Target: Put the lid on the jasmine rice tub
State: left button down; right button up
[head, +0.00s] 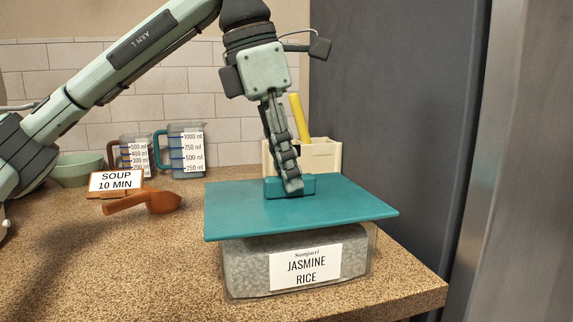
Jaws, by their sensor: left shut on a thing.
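The jasmine rice tub (245,268) is a clear box of pale grains with a white label, standing near the counter's front right corner. The flat teal lid (345,205) is over the tub and covers its opening from view. The lid's edges overhang the tub at left and right; I cannot tell whether it touches the rim. My left gripper (284,186) points down from above and is shut on the block-shaped handle (304,184) on the lid's top. My right gripper is not in view.
A brown scoop (160,201) and a "SOUP 10 MIN" sign (116,181) lie left on the counter (120,265). Two measuring jugs (187,150) and a green bowl (75,170) stand behind. A cream container (322,158) with a yellow handle is behind the lid. A dark tall panel (400,110) borders the right.

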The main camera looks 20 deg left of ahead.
pick_arm(q)
jog(key=shift+f, duration=0.35)
jog(key=c, duration=1.3)
grip_release()
jog(key=v, duration=1.2)
